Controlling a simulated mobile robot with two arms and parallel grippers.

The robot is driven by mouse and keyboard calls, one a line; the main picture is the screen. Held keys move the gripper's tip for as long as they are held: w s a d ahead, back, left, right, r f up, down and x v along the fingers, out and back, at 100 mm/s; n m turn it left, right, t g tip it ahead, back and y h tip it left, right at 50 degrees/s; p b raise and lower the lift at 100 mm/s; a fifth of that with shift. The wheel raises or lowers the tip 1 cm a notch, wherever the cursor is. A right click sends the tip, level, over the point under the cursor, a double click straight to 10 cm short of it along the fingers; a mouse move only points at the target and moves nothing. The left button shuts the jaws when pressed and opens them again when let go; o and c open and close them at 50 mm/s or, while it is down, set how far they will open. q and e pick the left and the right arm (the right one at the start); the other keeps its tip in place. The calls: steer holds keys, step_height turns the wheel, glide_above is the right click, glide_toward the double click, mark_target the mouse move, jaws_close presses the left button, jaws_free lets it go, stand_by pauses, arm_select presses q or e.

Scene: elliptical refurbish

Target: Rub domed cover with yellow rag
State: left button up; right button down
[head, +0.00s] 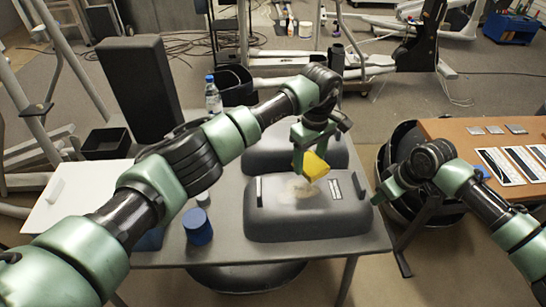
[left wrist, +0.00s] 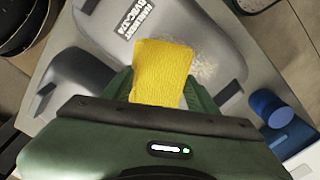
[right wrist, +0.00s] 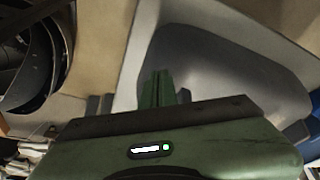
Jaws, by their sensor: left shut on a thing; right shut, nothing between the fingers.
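The grey domed cover (head: 300,222) lies on the grey table, with a pale dusty patch (head: 296,192) on its top and a label beside the patch. My left gripper (head: 307,165) is shut on the yellow rag (head: 315,167) and holds it over the cover, near the patch. The left wrist view shows the rag (left wrist: 162,72) between the fingers, with the patch partly hidden behind it. I cannot tell whether the rag touches the cover. My right gripper (head: 381,194) is shut and empty at the right of the cover. In the right wrist view its fingers (right wrist: 160,90) are together.
A second dark grey cover (head: 270,160) lies behind the first. A blue cylinder (head: 197,226) stands left of the cover, and a water bottle (head: 212,95) stands farther back. A wooden table (head: 450,130) with cards is at the right, beyond a gap.

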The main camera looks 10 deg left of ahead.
mark_target(324, 167)
arm_select(q)
steer(key=d, duration=0.2)
steer(key=s+d+r, duration=0.1)
steer(key=d, duration=0.1)
steer(key=shift+s+r, duration=0.1)
steer(key=shift+f, duration=2.95)
steer(key=shift+f, duration=1)
